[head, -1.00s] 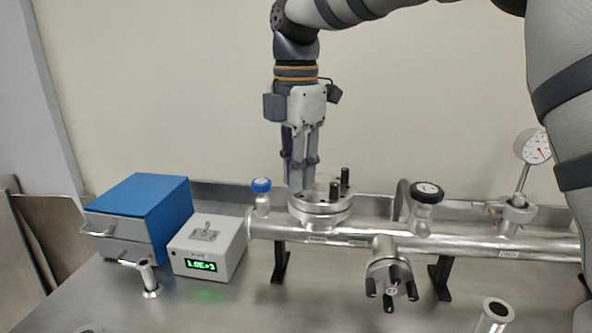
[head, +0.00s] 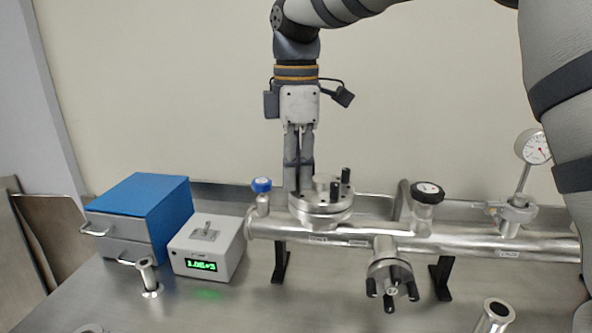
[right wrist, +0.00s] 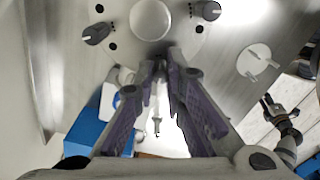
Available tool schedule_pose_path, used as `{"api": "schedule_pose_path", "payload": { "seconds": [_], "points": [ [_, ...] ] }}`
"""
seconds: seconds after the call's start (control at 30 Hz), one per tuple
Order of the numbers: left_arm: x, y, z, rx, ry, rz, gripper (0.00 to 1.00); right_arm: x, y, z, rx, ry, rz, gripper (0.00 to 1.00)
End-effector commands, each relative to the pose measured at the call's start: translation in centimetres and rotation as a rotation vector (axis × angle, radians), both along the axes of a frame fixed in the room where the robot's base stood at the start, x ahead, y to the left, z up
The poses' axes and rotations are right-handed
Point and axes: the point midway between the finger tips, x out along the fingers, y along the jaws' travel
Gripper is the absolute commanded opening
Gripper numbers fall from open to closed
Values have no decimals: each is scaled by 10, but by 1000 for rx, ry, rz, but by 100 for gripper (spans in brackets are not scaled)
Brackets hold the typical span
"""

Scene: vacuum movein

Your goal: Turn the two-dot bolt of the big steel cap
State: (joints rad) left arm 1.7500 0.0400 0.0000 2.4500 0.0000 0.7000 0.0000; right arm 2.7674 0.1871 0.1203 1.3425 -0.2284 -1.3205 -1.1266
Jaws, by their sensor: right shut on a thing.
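The big steel cap (head: 322,206) is a round flange on top of the horizontal steel pipe. Two black upright bolts (head: 334,191) stand on its right part in the head view. My right gripper (head: 298,186) points straight down at the cap's left edge, its narrow fingers closed together around a bolt there. The fingers mostly hide that bolt, so I cannot read its dots. In the right wrist view the fingertips (right wrist: 160,58) meet at the cap's edge, with two other dark bolts (right wrist: 97,33) and small black dots on the cap (right wrist: 180,40).
A blue-capped valve (head: 262,188) stands close left of the cap. A dark-knobbed valve (head: 426,192) and a gauge (head: 535,148) are to the right. A grey display box (head: 207,248) and a blue drawer box (head: 140,215) stand at left. Air above the pipe is open.

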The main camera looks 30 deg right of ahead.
Motion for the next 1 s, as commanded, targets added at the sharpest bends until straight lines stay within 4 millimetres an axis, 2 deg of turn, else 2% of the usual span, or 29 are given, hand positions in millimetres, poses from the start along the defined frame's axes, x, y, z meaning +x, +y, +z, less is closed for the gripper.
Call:
{"api": "schedule_pose_path", "payload": {
  "seconds": [1.0],
  "points": [
    [0, 0, 0, 0, -1, 0, 40, 0, 0, 1, -2, 0, -963, 0]
  ]
}}
